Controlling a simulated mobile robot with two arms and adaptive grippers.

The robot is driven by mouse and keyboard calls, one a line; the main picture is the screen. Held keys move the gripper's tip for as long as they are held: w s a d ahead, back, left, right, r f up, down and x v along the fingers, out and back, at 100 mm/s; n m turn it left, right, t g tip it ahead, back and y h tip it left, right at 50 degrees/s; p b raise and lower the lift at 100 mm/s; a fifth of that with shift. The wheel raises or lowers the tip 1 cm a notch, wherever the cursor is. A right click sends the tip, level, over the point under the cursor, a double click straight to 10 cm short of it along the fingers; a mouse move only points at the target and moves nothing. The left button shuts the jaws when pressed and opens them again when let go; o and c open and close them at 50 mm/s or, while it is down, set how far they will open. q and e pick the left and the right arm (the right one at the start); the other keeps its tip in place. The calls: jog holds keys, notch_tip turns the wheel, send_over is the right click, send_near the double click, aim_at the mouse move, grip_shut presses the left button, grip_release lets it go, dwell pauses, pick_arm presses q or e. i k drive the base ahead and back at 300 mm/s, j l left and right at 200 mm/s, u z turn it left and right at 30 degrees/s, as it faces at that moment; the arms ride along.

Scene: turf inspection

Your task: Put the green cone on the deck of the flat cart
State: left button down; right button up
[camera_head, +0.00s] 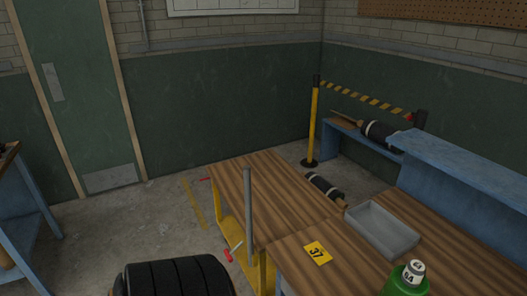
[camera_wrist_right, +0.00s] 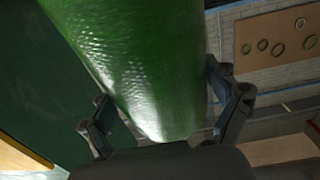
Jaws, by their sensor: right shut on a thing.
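A smooth green tapering body, which I take as the green cone (camera_wrist_right: 130,60), fills much of the right wrist view. My right gripper (camera_wrist_right: 165,115) is shut on it, one finger on each side. In the head view a green thing with a pale cap marked 64 (camera_head: 405,284) shows at the bottom right edge; I cannot tell if it is the same thing. The flat cart (camera_head: 265,185) has a brown plank deck, a yellow frame and a grey upright post. A dark roller lies at the deck's right edge. My left gripper is not in view.
A wooden top with a yellow 37 tag (camera_head: 318,252) and an empty-looking grey tray (camera_head: 382,229) adjoins the cart in the picture. A black ribbed roll (camera_head: 175,277) is at the bottom. A barrier post (camera_head: 313,120) stands behind. Much of the deck is bare.

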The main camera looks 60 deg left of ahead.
aim_at(268, 187)
jog(key=k+u, duration=0.25)
jog(key=u, duration=0.15)
jog(key=k+j+u, duration=0.1)
jog(key=u, duration=0.3)
jog(key=j+u, duration=0.1)
jog(key=u, duration=1.85)
jog(key=i+l+u, duration=0.1)
jog(key=i, duration=0.4)
jog(key=i+l+u, duration=0.1)
jog(key=i+l, duration=0.2)
jog(key=i, duration=0.2)
jog(key=i+l+u, duration=0.15)
jog(key=i+l, duration=0.15)
jog(key=i, duration=1.95)
jog(key=i+z, duration=0.1)
jog(key=z, duration=0.3)
jog(key=i+z, duration=0.1)
jog(key=z, duration=0.75)
jog(key=i+j+z, duration=0.15)
jog(key=z, duration=1.1)
